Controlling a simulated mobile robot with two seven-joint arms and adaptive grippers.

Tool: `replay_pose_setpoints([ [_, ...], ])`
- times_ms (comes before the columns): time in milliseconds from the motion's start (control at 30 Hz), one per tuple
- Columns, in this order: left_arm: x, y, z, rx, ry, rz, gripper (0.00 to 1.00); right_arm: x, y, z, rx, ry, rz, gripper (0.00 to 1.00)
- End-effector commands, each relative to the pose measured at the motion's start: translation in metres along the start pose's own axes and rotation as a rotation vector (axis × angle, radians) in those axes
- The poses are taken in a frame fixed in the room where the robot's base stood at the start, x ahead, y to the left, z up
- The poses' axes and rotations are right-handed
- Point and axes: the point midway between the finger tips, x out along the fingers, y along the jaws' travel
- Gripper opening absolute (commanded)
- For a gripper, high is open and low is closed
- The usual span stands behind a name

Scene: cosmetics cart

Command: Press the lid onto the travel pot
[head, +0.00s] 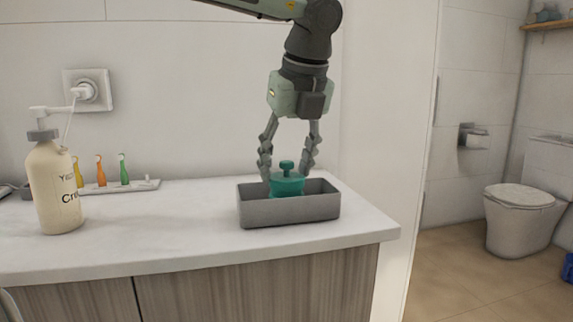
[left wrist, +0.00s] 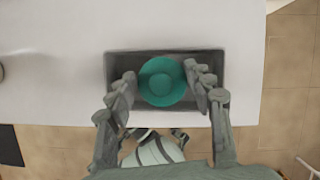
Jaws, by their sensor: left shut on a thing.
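A teal round lid (head: 287,183) with a knob on top is inside the grey tray (head: 289,212) on the counter. From above, it shows as a teal disc in the left wrist view (left wrist: 163,80). My left gripper (head: 288,173) points down with one finger on each side of the lid and is shut on it. The fingers also flank it in the left wrist view (left wrist: 161,83). I cannot make out a separate travel pot; the tray's front wall and the lid hide what is underneath. My right gripper is not in view.
A cream pump bottle (head: 55,187) stands at the left of the counter (head: 170,235). The counter is clear between bottle and tray. Its right edge is close to the tray.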

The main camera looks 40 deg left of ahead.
Motion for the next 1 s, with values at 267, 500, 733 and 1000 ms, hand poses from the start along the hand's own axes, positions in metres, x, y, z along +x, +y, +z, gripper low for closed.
replay_pose_setpoints([
  [267,-0.0005,0.0,0.0002,0.0,0.0,0.0,0.4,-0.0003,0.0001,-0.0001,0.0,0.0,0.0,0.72],
  [500,-0.0004,0.0,0.0002,0.0,0.0,0.0,0.76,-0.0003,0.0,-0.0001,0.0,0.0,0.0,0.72],
  [733,-0.0003,0.0,0.0001,0.0,0.0,0.0,0.8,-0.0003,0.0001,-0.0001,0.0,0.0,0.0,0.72],
  [1000,-0.0003,0.0,0.0001,0.0,0.0,0.0,0.97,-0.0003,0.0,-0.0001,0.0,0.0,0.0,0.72],
])
